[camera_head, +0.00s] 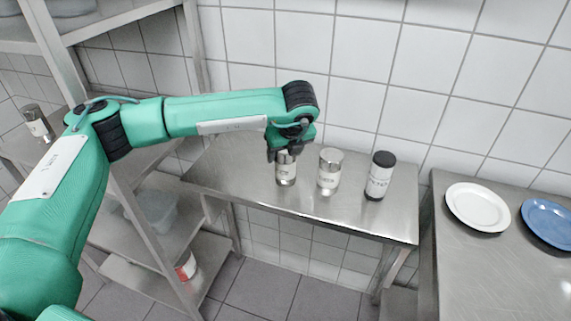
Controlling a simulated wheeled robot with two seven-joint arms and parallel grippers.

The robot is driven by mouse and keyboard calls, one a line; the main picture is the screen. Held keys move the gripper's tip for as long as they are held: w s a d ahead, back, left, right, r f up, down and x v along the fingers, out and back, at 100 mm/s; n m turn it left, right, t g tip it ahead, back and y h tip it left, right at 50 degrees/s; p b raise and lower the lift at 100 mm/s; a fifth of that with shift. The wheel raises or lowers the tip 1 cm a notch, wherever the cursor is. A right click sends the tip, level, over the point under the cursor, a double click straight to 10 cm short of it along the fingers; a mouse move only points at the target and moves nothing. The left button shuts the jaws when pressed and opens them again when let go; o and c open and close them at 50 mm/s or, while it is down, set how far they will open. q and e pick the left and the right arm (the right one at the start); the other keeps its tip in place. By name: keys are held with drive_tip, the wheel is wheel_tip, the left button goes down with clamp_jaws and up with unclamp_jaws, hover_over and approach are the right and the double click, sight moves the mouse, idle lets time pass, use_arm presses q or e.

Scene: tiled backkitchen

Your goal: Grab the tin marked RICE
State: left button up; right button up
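Three tins stand upright in a row on a narrow steel table (235,165). The left tin (286,174) is silver with a pale label, and its top is partly hidden by my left gripper (283,154). The middle tin (329,170) is silver with a pale label. The right tin (379,178) has a black lid and a white label. The lettering is too small for me to read surely, so I cannot tell which is RICE. My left gripper points down at the left tin's top, its fingers around or just in front of it; whether they grip is unclear. My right gripper is out of view.
A steel counter (490,265) at the right holds a white plate (478,207) and a blue plate (550,222). A metal shelf rack stands at the left, with another labelled tin (38,124) and a clear container (157,209). A tiled wall is close behind the table.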

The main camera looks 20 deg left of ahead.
use_arm(q)
drive_tip(key=c, duration=0.7)
drive_tip(key=shift+c, duration=0.5)
drive_tip(key=shift+r, duration=0.15)
